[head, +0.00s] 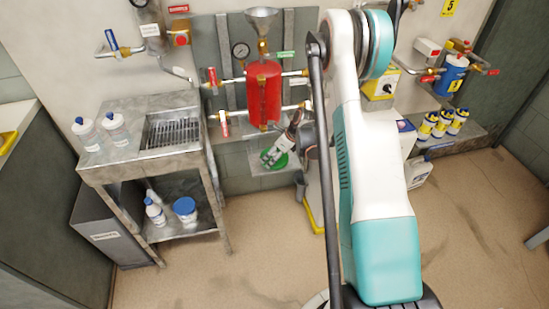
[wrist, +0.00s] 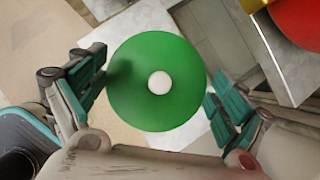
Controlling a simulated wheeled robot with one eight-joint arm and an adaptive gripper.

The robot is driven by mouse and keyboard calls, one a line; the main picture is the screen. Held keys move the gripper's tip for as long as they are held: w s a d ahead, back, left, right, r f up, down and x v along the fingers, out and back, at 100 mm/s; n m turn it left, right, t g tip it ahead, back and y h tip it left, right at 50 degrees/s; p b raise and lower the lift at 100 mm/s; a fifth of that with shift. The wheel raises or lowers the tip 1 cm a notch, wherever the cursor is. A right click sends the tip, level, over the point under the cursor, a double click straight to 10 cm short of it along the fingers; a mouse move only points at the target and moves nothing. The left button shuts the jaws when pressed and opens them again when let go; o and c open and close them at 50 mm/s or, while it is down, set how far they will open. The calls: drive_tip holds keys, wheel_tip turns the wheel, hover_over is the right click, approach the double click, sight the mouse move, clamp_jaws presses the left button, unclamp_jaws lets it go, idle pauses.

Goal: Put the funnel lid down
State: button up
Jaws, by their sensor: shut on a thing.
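The funnel lid is a round green disc with a pale knob at its centre. It fills the middle of the wrist view (wrist: 155,115) and shows small in the head view (head: 281,163). My gripper (wrist: 157,82) is shut on the lid, with a teal-padded finger at its left and right edges. The shelf also shows behind the lid in the wrist view (wrist: 140,25). I cannot tell whether the lid touches it.
The red tank (head: 264,95) with a metal funnel (head: 262,20) on top stands just above my gripper, with valve pipes beside it. A metal bench (head: 140,155) with bottles is to the left. Bottles (head: 443,125) stand on a right shelf. Floor in front is clear.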

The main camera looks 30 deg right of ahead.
drive_tip(key=shift+f, duration=0.75)
drive_tip(key=o, duration=0.8)
drive_tip(key=shift+c, duration=0.2)
drive_tip(key=p+v, duration=0.4)
drive_tip(key=v, duration=0.8)
drive_tip(key=shift+a+r, duration=0.1)
drive_tip(key=shift+r, duration=0.05)
